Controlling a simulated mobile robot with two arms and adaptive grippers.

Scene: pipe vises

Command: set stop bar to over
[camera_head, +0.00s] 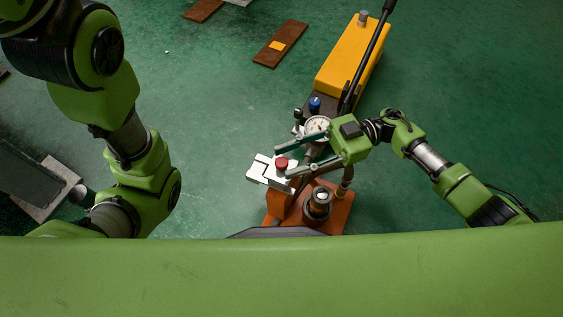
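A white block (257,172) with dark seams sits over an orange base, and a round red knob (282,162) stands on it. I cannot tell which part is the stop bar. My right gripper (281,160) reaches in from the right with its two long fingers spread. The fingertips lie on either side of the red knob as seen from above; I cannot tell whether they touch it. The fingers hide part of the block's right side. My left arm shows at the left, but its gripper is not in view.
A round gauge (316,124), a blue cap (315,103) and a yellow tank (347,62) with a long black lever (374,45) stand behind. A metal fitting (318,203) rises from the orange base (338,214). A brown plate (280,44) lies on the green floor.

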